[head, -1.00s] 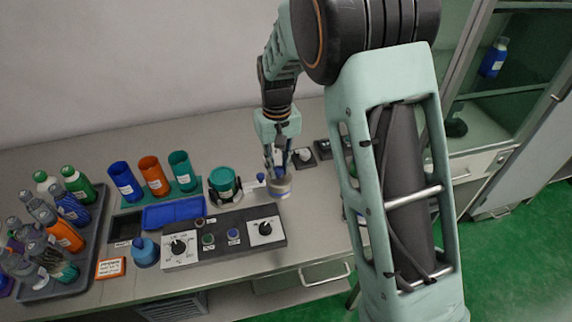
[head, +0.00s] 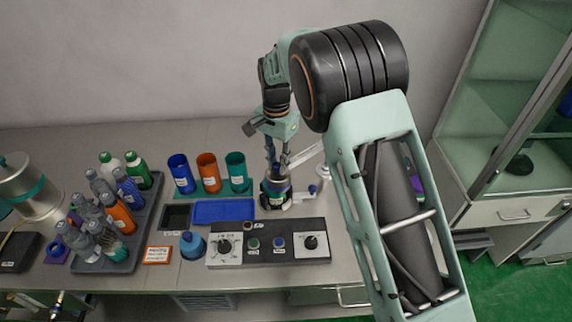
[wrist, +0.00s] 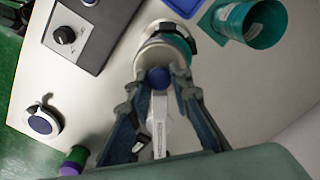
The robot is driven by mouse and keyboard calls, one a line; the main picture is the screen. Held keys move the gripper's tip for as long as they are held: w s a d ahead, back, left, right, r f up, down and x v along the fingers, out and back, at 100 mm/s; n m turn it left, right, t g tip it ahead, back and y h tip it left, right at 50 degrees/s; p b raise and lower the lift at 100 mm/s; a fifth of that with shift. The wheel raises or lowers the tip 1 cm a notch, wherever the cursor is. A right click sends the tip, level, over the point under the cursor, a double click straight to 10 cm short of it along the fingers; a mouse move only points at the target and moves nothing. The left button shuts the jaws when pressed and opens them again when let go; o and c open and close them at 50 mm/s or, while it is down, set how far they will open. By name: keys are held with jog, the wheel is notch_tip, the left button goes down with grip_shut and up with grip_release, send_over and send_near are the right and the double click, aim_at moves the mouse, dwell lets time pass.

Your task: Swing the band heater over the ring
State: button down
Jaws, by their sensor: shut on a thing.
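The band heater (wrist: 150,59), a pale round band, is between the fingertips of my gripper (wrist: 158,74) in the wrist view. My gripper (head: 275,172) is shut on it and points down at the round station behind the control panel in the head view. A blue round knob (wrist: 158,78) and a white labelled arm (wrist: 160,122) show between the fingers. The teal ring (wrist: 179,42) shows just beyond the heater, partly covered by it. The heater appears at least partly over the ring; exact centring is hidden by the fingers.
The control panel (head: 268,243) stands in front of the station. Blue, orange and teal cups (head: 209,173) and a blue tray (head: 224,211) are to its left. A bottle rack (head: 148,215) is farther left. A small white post (head: 322,172) stands close on the right.

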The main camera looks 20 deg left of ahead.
jog(key=shift+w+a+m, duration=0.4)
jog(key=shift+w+a, duration=0.1)
jog(key=shift+a, duration=0.15)
jog(key=shift+w+a+r, duration=0.1)
jog(key=c, duration=1.7)
grip_release()
jog(key=shift+a, duration=0.1)
jog(key=shift+c, duration=0.2)
notch_tip(320, 180, up, 12)
